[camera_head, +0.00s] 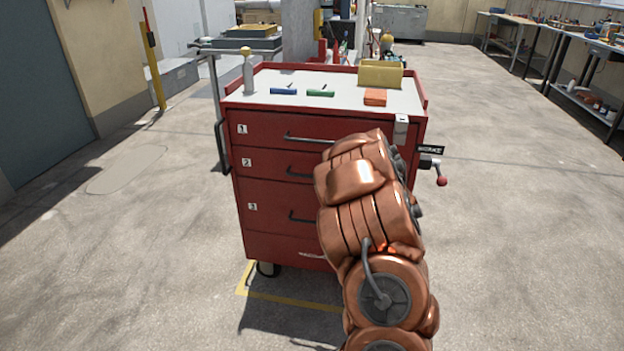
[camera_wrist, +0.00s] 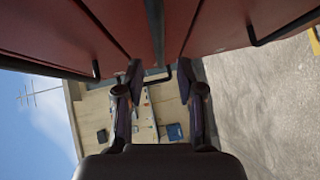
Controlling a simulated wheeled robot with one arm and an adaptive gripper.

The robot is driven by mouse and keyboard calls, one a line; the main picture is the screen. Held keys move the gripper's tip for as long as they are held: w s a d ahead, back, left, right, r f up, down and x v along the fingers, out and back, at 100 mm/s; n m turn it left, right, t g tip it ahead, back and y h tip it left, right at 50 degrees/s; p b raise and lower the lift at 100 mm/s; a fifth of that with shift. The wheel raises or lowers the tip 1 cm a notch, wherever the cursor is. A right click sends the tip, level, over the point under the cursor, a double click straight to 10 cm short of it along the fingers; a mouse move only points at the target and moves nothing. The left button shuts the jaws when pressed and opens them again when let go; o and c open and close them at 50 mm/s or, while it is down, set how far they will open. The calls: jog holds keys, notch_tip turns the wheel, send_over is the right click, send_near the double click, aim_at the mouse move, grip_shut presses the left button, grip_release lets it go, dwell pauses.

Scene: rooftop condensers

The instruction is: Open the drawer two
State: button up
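The red cart (camera_head: 300,257) has drawer fronts labelled 1, 2 and 3. Drawer two (camera_head: 264,166) is the narrow front in the second row and looks shut. Its dark bar handle (camera_head: 298,173) shows at its left part; my arm hides the rest. In the wrist view, the handle (camera_wrist: 155,25) of drawer two runs down the middle. My gripper (camera_wrist: 158,73) is open, with one finger on each side of that handle's near end. I cannot tell whether either finger touches it. In the head view my gripper is hidden behind my arm.
Drawer one (camera_head: 275,130) above and drawer three (camera_head: 270,208) below look shut. On the cart top are a bottle (camera_head: 249,75), blue (camera_head: 283,91) and green (camera_head: 320,93) items and an orange block (camera_head: 375,97). A red-knobbed lever (camera_head: 441,180) sticks out right. Floor around is clear.

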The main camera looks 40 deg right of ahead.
aim_at(312, 177)
jog(key=x, duration=0.6)
jog(key=shift+b, duration=0.35)
grip_shut()
dwell(0.3)
